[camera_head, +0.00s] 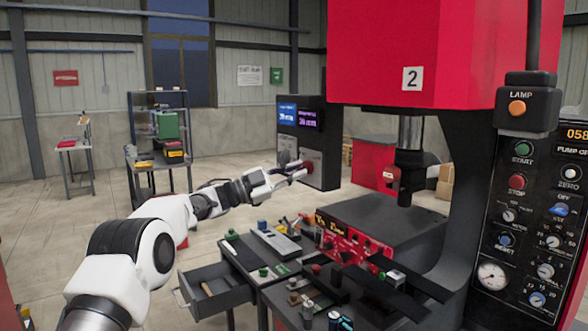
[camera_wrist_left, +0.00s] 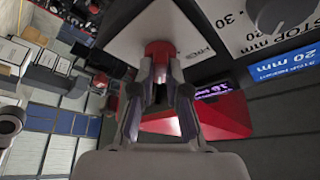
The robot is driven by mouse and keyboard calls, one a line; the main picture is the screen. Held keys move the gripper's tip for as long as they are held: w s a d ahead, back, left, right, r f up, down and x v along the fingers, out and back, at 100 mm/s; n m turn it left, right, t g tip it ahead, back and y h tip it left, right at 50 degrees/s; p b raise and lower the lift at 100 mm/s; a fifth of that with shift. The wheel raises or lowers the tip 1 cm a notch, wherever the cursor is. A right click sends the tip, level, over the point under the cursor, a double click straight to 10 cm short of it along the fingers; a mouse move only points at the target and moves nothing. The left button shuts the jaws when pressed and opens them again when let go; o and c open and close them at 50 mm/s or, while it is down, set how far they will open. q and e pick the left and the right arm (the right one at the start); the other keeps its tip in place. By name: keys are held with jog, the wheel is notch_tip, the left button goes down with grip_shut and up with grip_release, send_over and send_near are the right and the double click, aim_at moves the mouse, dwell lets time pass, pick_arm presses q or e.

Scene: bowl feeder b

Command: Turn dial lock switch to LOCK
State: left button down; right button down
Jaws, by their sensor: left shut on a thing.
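A small red knob (camera_wrist_left: 158,49) sits on a pale, pointed plate (camera_wrist_left: 185,28) with partly covered lettering in the left wrist view. My left gripper (camera_wrist_left: 160,72) has its fingertips closed on the sides of this knob. In the head view my left gripper (camera_head: 300,172) reaches to the front of a dark cabinet (camera_head: 322,135) with two lit displays. The knob's setting and most of its markings are hidden or too small to read. My right gripper is not in view.
A red press (camera_head: 400,50) and its control panel (camera_head: 530,215) fill the right. Below my left arm stand a workbench (camera_head: 250,262) with small parts and an open drawer (camera_head: 215,290). Shelving (camera_head: 158,135) stands at the back left. The floor between is clear.

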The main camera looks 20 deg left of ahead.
pick_arm(q)
jog(key=shift+r, duration=0.25)
jog(key=c, duration=1.2)
grip_release()
jog(key=shift+o, duration=0.2)
jog(key=shift+w+d+f, duration=0.1)
jog(key=shift+f, duration=0.05)
jog(key=shift+f, duration=0.1)
jog(key=v, duration=1.2)
